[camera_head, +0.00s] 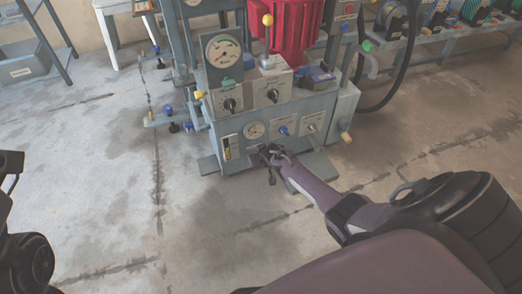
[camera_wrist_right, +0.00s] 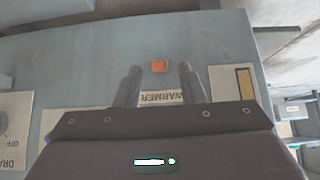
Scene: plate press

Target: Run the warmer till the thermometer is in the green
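The grey-blue press (camera_head: 286,112) stands ahead in the head view. In the right wrist view the panel appears upside down. A WARMER label (camera_wrist_right: 160,97) lies between the fingers of my right gripper (camera_wrist_right: 160,72), with a small orange square part (camera_wrist_right: 159,66) beside it. The thermometer plate's edge (camera_wrist_right: 246,84) shows at right. My right gripper (camera_head: 267,157) is open, close to the panel; contact cannot be told.
A large dial (camera_head: 223,51), a yellow-knobbed lever (camera_head: 267,20) and switch boxes (camera_head: 272,90) sit above the panel. Open concrete floor (camera_head: 110,190) lies at left.

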